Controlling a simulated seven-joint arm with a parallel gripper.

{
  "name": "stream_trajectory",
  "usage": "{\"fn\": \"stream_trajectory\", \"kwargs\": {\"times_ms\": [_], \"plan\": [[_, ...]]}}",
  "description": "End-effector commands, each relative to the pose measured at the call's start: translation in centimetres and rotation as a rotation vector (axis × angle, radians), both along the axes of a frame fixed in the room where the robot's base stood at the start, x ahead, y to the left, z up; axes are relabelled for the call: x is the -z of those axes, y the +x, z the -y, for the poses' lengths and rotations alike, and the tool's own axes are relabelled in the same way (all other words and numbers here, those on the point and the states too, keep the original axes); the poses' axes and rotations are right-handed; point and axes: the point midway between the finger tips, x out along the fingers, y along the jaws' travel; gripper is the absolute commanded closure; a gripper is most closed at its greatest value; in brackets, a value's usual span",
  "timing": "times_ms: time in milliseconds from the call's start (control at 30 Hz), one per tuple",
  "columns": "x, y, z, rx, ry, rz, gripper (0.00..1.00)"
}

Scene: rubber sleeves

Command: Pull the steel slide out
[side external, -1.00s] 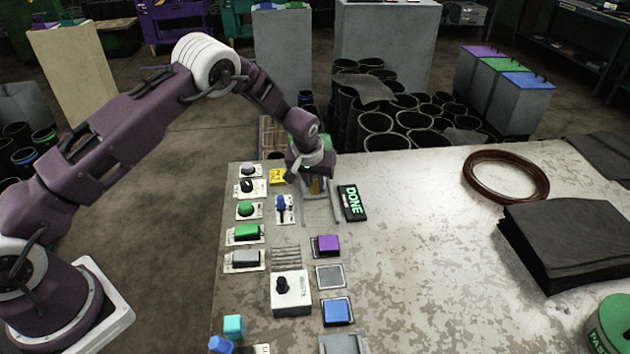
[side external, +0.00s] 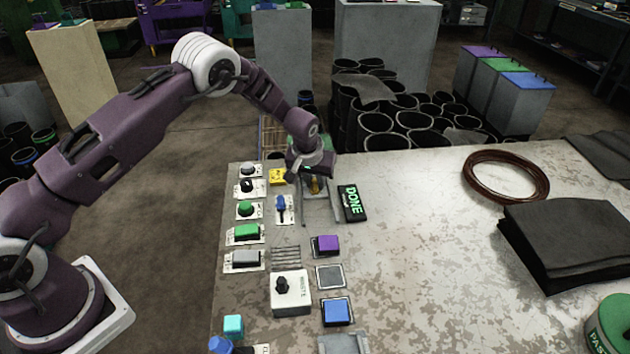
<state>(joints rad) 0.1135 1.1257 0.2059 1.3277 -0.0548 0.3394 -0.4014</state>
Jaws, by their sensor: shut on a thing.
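The steel slide (side external: 308,190) sits between two pale rails near the far left part of the table, left of the black sign reading DONE (side external: 352,203). A small brass-coloured knob (side external: 315,187) stands on it. My gripper (side external: 313,180) points down over the slide at its far end, shut on the knob. The fingertips are small and partly hidden by the wrist, so the exact contact is hard to see.
A blue-handled switch (side external: 281,206) and a yellow plate (side external: 278,177) stand close to the left. Several buttons and knobs line the left edge. A purple button (side external: 327,244) and a white box with a black knob (side external: 291,292) lie nearer.

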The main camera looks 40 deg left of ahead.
Motion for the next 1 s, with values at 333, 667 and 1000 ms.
{"fn": "stream_trajectory", "kwargs": {"times_ms": [333, 667, 1000], "plan": [[-0.1, 0.0, 0.0, -0.001, -0.001, 0.001, 1.0], [-0.1, -1.0, 1.1, 0.002, -0.001, -0.001, 1.0], [-0.1, -6.4, 6.6, 0.004, -0.001, 0.0, 1.0]]}}
